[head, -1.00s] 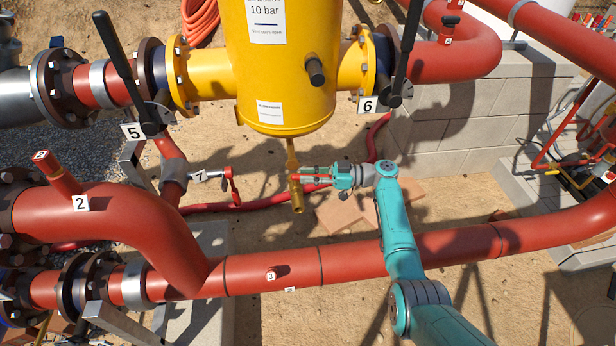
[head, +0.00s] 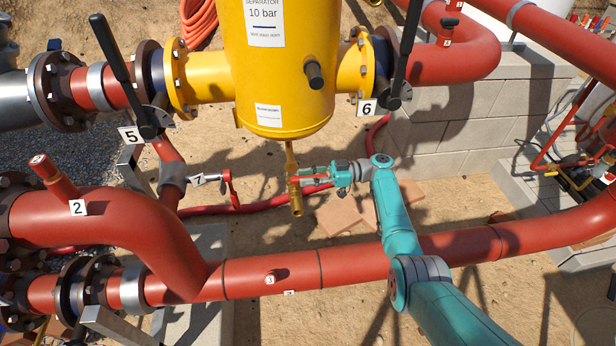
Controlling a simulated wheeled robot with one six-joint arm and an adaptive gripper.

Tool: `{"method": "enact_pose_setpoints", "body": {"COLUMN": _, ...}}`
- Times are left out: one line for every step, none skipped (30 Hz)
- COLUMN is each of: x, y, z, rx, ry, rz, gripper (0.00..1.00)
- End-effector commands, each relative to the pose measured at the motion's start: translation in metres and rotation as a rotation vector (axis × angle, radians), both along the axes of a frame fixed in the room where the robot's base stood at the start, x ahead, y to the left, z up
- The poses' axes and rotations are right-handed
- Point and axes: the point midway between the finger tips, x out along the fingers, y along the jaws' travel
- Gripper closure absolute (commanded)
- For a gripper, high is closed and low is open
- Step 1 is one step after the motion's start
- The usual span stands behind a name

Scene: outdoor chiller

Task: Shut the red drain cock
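The brass drain cock (head: 296,196) hangs below the yellow separator (head: 280,85) on a short brass pipe, its outlet pointing down. A red lever (head: 311,176) reaches from the cock to the right, roughly level in the picture. My gripper (head: 312,178) comes from the right, with its fingertips at the lever close beside the brass body. The red shows between the fingers. They are too small in the view to tell whether they grip the lever or stand open around it.
A second red handle (head: 229,186) by tag 7 is left of the cock. A thick red pipe (head: 370,262) crosses below my arm. Black levers (head: 118,70) stand by tags 5 and 6. A concrete block wall (head: 460,120) is at right. Sandy ground lies under the cock.

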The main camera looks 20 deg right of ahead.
Motion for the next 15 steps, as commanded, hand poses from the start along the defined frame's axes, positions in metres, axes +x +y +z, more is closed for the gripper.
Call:
{"method": "enact_pose_setpoints", "body": {"x": 0.000, "y": 0.000, "z": 0.000, "rx": 0.000, "ry": 0.000, "rz": 0.000, "gripper": 0.55}}
{"method": "enact_pose_setpoints", "body": {"x": 0.000, "y": 0.000, "z": 0.000, "rx": 0.000, "ry": 0.000, "rz": 0.000, "gripper": 0.54}}
{"method": "enact_pose_setpoints", "body": {"x": 0.000, "y": 0.000, "z": 0.000, "rx": 0.000, "ry": 0.000, "rz": 0.000, "gripper": 0.54}}
{"method": "enact_pose_setpoints", "body": {"x": 0.000, "y": 0.000, "z": 0.000, "rx": 0.000, "ry": 0.000, "rz": 0.000, "gripper": 0.54}}
{"method": "enact_pose_setpoints", "body": {"x": 0.000, "y": 0.000, "z": 0.000, "rx": 0.000, "ry": 0.000, "rz": 0.000, "gripper": 0.54}}
{"method": "enact_pose_setpoints", "body": {"x": 0.000, "y": 0.000, "z": 0.000, "rx": 0.000, "ry": 0.000, "rz": 0.000, "gripper": 0.54}}
{"method": "enact_pose_setpoints", "body": {"x": 0.000, "y": 0.000, "z": 0.000, "rx": 0.000, "ry": 0.000, "rz": 0.000, "gripper": 0.54}}
{"method": "enact_pose_setpoints", "body": {"x": 0.000, "y": 0.000, "z": 0.000, "rx": 0.000, "ry": 0.000, "rz": 0.000, "gripper": 0.54}}
{"method": "enact_pose_setpoints", "body": {"x": 0.000, "y": 0.000, "z": 0.000, "rx": 0.001, "ry": 0.000, "rz": 0.000, "gripper": 0.54}}
{"method": "enact_pose_setpoints", "body": {"x": 0.000, "y": 0.000, "z": 0.000, "rx": 0.001, "ry": 0.000, "rz": 0.000, "gripper": 0.54}}
{"method": "enact_pose_setpoints", "body": {"x": 0.000, "y": -0.001, "z": 0.000, "rx": 0.001, "ry": 0.000, "rz": 0.000, "gripper": 0.54}}
{"method": "enact_pose_setpoints", "body": {"x": 0.000, "y": -0.003, "z": 0.000, "rx": 0.000, "ry": 0.000, "rz": 0.000, "gripper": 0.54}}
{"method": "enact_pose_setpoints", "body": {"x": -0.001, "y": -0.005, "z": 0.000, "rx": 0.000, "ry": 0.000, "rz": -0.001, "gripper": 0.54}}
{"method": "enact_pose_setpoints", "body": {"x": -0.001, "y": -0.007, "z": 0.001, "rx": 0.000, "ry": 0.000, "rz": -0.001, "gripper": 0.54}}
{"method": "enact_pose_setpoints", "body": {"x": -0.001, "y": -0.012, "z": 0.001, "rx": 0.000, "ry": 0.000, "rz": -0.002, "gripper": 0.54}}
